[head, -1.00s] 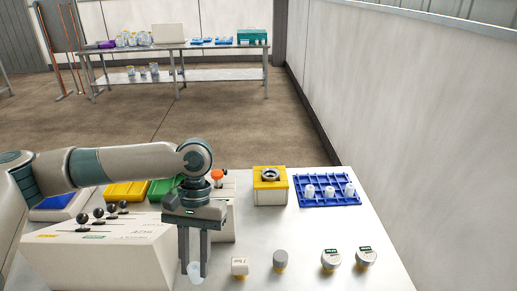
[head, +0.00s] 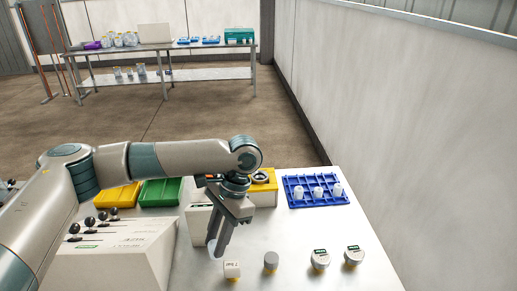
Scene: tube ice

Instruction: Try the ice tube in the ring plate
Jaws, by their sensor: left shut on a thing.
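My left gripper (head: 217,243) points down over the table, a little tilted, and is shut on a pale, translucent ice tube (head: 212,249). The tube shows only as a small pale end at the fingertips, beside the small white block. The likely ring plate is a pale box with a yellow top and a dark grey ring (head: 261,176); it stands behind the gripper and my arm hides its left part. My right gripper is not in view.
A blue rack (head: 335,201) with several white tubes is at the back right. A white box with black knobs (head: 125,250) and yellow (head: 118,196) and green (head: 160,192) trays are left.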

